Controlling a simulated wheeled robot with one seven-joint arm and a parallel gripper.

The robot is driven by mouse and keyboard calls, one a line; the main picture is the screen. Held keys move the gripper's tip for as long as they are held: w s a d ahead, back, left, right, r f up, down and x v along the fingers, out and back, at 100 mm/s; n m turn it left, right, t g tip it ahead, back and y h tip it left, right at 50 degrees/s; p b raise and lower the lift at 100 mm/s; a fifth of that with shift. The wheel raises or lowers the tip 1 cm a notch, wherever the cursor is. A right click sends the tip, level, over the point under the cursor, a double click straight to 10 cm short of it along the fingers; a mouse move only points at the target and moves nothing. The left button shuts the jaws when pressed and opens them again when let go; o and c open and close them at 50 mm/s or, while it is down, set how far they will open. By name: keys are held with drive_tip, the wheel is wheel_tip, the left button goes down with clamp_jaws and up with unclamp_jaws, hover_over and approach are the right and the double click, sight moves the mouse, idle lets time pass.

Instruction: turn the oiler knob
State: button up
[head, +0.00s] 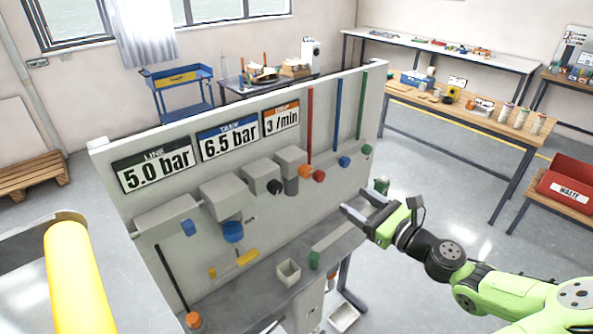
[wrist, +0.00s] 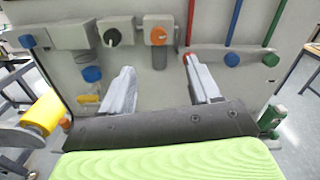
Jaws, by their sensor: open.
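An orange knob (head: 305,171) sits on the front of a grey box on the upright panel. It also shows in the wrist view (wrist: 158,36), with a dark grey cylindrical bowl (wrist: 159,58) below it. No label on the knob names it as the oiler's; its colour matches the orange-framed "3 /min" sign (head: 282,119). My gripper (head: 358,204) is open and empty, in front of the panel and apart from it. In the wrist view its fingers (wrist: 158,68) point at the panel, with the orange knob and bowl seen beyond the gap.
A black knob (wrist: 112,38) is left of the orange one. A red knob (wrist: 187,60) is right of it, partly hidden by the right finger. Blue (head: 344,161) and green (head: 367,150) knobs are farther right. A ledge (head: 255,299) with a small tray (head: 288,273) juts out below.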

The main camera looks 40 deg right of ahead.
sight(307, 172)
drive_tip(key=w, duration=1.5)
drive_tip(key=shift+w+a+f+p, duration=0.15)
drive_tip(key=shift+w+a+p, duration=0.2)
drive_tip(key=shift+w, duration=0.05)
drive_tip(key=c, duration=1)
drive_tip(key=n, duration=0.5)
drive_tip(key=shift+a+f, duration=0.1)
drive_tip(key=shift+a, duration=0.05)
drive_tip(key=shift+c, duration=0.2)
drive_tip(key=shift+n, duration=0.3)
drive_tip(key=o, duration=1)
drive_tip(key=shift+o, duration=0.2)
